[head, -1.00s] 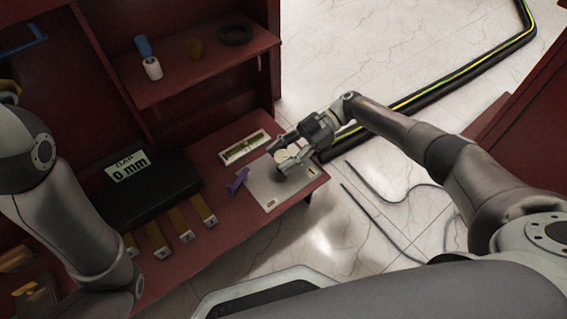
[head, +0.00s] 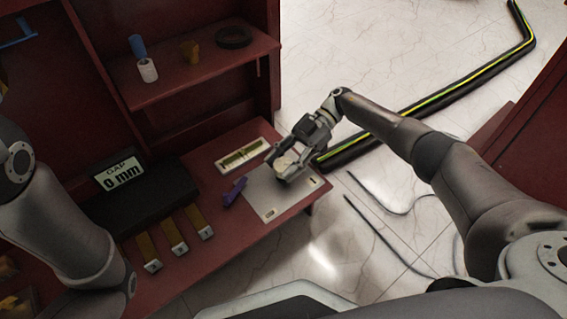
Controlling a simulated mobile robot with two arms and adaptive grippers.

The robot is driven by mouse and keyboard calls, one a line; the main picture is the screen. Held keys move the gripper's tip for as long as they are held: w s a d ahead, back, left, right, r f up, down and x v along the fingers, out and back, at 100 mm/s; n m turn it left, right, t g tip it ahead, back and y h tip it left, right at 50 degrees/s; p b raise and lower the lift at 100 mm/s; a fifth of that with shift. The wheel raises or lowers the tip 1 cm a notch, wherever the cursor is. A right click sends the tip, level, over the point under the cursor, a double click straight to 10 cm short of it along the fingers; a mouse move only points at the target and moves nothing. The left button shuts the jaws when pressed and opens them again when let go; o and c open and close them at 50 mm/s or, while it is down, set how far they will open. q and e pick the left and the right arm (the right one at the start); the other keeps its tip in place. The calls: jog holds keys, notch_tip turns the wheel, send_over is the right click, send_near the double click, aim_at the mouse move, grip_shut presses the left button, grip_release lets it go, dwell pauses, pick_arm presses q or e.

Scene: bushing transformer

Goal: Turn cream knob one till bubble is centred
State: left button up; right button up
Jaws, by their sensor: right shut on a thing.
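The cream knob (head: 285,162) stands on a pale plate (head: 266,197) at the right end of the red bench. My right gripper (head: 283,169) is shut on the knob, with fingers on both sides of it hiding part of it. A level with a cream frame and a greenish strip (head: 243,155) lies just behind the plate, to the left of the gripper. Its bubble is too small to make out. My left arm comes in at the left, and its gripper is out of view.
A purple piece (head: 235,191) lies at the plate's left edge. A black gauge with a display (head: 119,170) reading "GAP 0 mm" and several brass strips (head: 173,236) are further left. A red shelf (head: 190,70) holds small items.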

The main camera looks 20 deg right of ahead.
jog(key=o, duration=1)
jog(key=shift+w+d, duration=0.1)
jog(key=shift+d, duration=0.05)
jog(key=shift+v, duration=3.5)
jog(key=shift+r, duration=0.1)
jog(key=shift+d, duration=0.1)
